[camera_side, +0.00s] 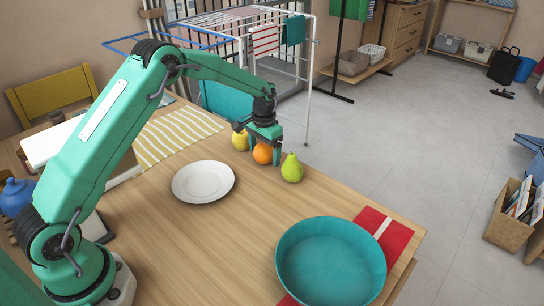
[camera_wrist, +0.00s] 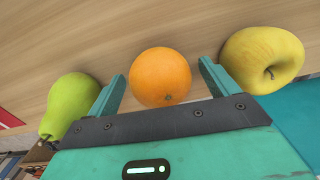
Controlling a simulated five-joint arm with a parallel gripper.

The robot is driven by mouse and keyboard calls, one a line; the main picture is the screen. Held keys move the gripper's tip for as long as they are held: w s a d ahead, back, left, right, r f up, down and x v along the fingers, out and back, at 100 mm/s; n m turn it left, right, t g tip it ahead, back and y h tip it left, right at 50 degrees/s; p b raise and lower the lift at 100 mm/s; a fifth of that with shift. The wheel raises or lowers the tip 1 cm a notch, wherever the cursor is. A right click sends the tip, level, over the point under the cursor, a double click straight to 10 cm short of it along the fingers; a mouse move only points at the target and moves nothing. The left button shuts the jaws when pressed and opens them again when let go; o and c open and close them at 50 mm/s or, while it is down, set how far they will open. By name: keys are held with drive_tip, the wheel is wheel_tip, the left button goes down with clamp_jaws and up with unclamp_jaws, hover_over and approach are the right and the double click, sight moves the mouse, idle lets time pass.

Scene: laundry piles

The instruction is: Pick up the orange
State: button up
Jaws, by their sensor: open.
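The orange (camera_side: 263,153) stands on the wooden table near its far edge, between a yellow apple and a green pear. It also shows in the wrist view (camera_wrist: 160,77), between the two fingers of my gripper. My gripper (camera_side: 264,150) is open and points down at the orange, with a finger on each side of it. In the wrist view my gripper (camera_wrist: 160,84) has a visible gap between each finger and the orange. The orange rests on the table.
The yellow apple (camera_wrist: 262,60) is close beside one finger, and the green pear (camera_wrist: 70,105) is close beside the other. A white plate (camera_side: 203,182) lies nearer on the table. A teal bowl (camera_side: 331,262) stands on a red cloth (camera_side: 397,238) at the front right.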

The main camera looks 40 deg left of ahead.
sight(266, 146)
drive_tip(key=shift+f, duration=0.1)
idle(0.4)
drive_tip(key=c, duration=1.1)
drive_tip(key=shift+c, duration=0.2)
drive_tip(key=shift+r, duration=0.75)
drive_tip(key=r, duration=0.3)
drive_tip(key=shift+s+d+r, duration=0.1)
drive_tip(key=shift+d, duration=0.3)
drive_tip(key=s+d+r, duration=0.5)
drive_tip(key=d+r, duration=0.1)
drive_tip(key=d, duration=0.3)
drive_tip(key=shift+d+r, duration=0.2)
drive_tip(key=shift+d, duration=0.15)
